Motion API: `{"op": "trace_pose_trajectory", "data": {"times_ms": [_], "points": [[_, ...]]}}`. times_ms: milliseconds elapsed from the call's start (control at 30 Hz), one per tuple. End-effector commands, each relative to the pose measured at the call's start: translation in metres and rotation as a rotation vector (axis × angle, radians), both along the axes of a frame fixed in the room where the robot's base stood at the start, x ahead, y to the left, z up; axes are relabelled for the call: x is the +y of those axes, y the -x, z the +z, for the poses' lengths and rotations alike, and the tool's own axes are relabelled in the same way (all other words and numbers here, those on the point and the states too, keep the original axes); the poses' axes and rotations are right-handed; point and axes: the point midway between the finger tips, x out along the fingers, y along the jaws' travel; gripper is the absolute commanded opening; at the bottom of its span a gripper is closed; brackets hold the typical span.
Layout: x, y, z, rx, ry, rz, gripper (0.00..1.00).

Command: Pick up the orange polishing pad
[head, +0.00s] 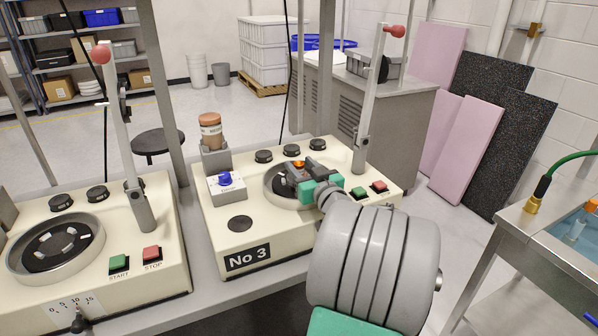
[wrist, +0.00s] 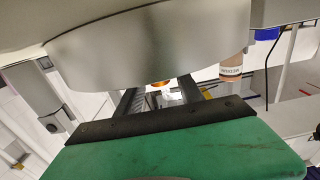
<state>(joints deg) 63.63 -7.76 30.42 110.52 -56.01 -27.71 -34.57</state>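The orange polishing pad (head: 299,164) shows as a small orange patch at the round dish (head: 272,193) of the machine marked No 3. My gripper (head: 300,172) reaches over this dish with its dark fingers close to the pad. In the wrist view, the two dark fingers (wrist: 160,96) stand apart, and the pad (wrist: 160,84) shows as an orange sliver between and beyond them. A large grey curved surface hides the upper part of the pad and the fingertips there. Contact between fingers and pad cannot be made out.
An orange-capped bottle (head: 211,131) stands in a grey holder behind the dish, left of my gripper. A lever post with a red knob (head: 394,31) rises at the right. Green and red buttons (head: 368,191) sit close to my gripper. A second machine (head: 150,235) stands left.

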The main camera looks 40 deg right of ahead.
Motion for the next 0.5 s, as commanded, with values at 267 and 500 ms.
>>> {"op": "trace_pose_trajectory", "data": {"times_ms": [267, 500], "points": [[0.0001, 0.0002, 0.0000, 0.000, 0.000, 0.000, 0.21], [0.0002, 0.0003, 0.0000, 0.000, 0.000, 0.000, 0.01]]}}
